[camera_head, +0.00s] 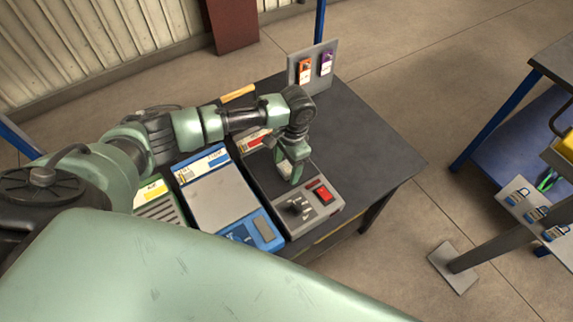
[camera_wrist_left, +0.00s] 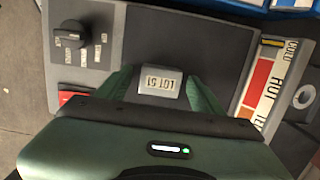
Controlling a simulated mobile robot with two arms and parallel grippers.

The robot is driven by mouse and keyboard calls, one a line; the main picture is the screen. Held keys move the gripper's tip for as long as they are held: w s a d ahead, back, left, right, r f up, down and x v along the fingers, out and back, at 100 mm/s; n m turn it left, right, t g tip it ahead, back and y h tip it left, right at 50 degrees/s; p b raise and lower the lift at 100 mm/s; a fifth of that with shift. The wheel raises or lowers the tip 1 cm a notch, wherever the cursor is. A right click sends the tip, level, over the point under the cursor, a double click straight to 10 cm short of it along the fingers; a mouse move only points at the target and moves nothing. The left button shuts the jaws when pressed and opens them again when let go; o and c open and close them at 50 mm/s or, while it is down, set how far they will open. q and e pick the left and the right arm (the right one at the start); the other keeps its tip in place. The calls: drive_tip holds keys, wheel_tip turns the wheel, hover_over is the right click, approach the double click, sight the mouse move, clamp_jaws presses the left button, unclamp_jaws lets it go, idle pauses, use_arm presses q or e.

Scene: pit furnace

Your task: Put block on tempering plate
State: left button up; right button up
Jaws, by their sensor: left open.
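The tempering plate is a dark, long unit (camera_head: 262,182) on the bench, with a dial and a red switch at its near end. In the left wrist view its dark top (camera_wrist_left: 215,45) shows. The block (camera_wrist_left: 160,82) is small and pale, with a "LOT 51" label, and appears to lie on that dark top. My left gripper (camera_head: 291,172) points down over the plate. In the left wrist view its green fingers (camera_wrist_left: 158,88) stand open on either side of the block; contact is unclear. My right gripper is out of view.
A blue-framed scale-like device (camera_head: 218,192) stands left of the plate, and a green-edged unit (camera_head: 155,202) further left. An upright panel (camera_head: 313,68) with orange and purple tags stands at the back. The bench's right side (camera_head: 365,150) is clear.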

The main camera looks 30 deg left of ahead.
use_arm(q)
wheel_tip(320, 180, up, 12)
drive_tip(key=w+b, duration=0.1)
drive_tip(key=shift+w+d, duration=0.15)
drive_tip(key=shift+d, duration=0.2)
drive_tip(key=shift+r, duration=0.1)
